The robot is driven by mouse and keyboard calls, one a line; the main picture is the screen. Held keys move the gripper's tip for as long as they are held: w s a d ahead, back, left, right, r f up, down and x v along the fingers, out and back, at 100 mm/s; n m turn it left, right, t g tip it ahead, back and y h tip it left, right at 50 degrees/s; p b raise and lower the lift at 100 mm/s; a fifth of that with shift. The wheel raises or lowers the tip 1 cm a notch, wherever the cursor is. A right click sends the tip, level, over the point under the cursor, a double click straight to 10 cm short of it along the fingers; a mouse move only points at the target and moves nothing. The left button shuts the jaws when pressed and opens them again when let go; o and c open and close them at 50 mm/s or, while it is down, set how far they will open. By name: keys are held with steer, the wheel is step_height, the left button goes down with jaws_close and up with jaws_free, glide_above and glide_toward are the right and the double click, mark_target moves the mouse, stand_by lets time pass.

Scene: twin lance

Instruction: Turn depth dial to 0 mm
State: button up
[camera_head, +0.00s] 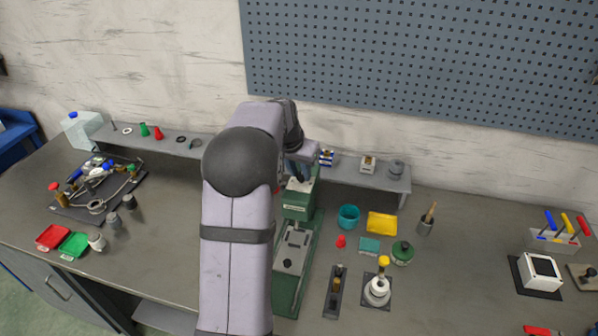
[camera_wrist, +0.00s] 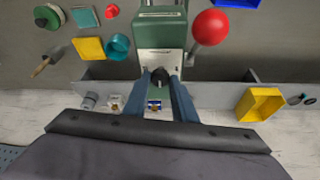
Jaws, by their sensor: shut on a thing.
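The green press (camera_head: 290,262) stands on the bench, and its head shows at the top middle of the wrist view (camera_wrist: 160,40). A black dial (camera_wrist: 160,78) sits on the press head, below its pale label panel. My gripper (camera_wrist: 162,88) has its two blue fingers on either side of the dial and is shut on it. The dial's markings are hidden or too small to read. In the head view my gripper (camera_head: 300,180) is at the top of the press, partly behind my arm.
A lever with a red ball (camera_wrist: 210,27) is close beside the press head. A raised grey shelf (camera_head: 385,176) with small parts runs behind.

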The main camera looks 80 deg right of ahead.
steer(key=n, duration=0.1)
steer(key=n+t, duration=0.1)
steer(key=n, duration=0.1)
steer(key=shift+s+n+t, duration=0.25)
steer(key=shift+n+t, duration=0.05)
steer(key=n, duration=0.2)
steer(key=n+t+b, duration=0.1)
steer(key=n, duration=0.1)
steer(key=shift+s+d+n+t+y, duration=0.15)
steer(key=shift+s+n+t+y, duration=0.05)
steer(key=shift+n+t+y, duration=0.1)
steer(key=n+t+y, duration=0.1)
steer(key=n, duration=0.2)
steer(key=shift+s+d+n, duration=0.1)
steer(key=shift+n, duration=0.2)
steer(key=shift+d+n+t+y+p, duration=0.1)
steer(key=shift+n+t+y+p, duration=0.35)
steer(key=shift+n, duration=1.35)
steer(key=shift+y, duration=0.25)
steer(key=o, duration=1)
steer(key=shift+o, duration=0.2)
steer(key=b+v, duration=0.2)
steer(key=v, duration=0.5)
steer(key=shift+r, duration=0.2)
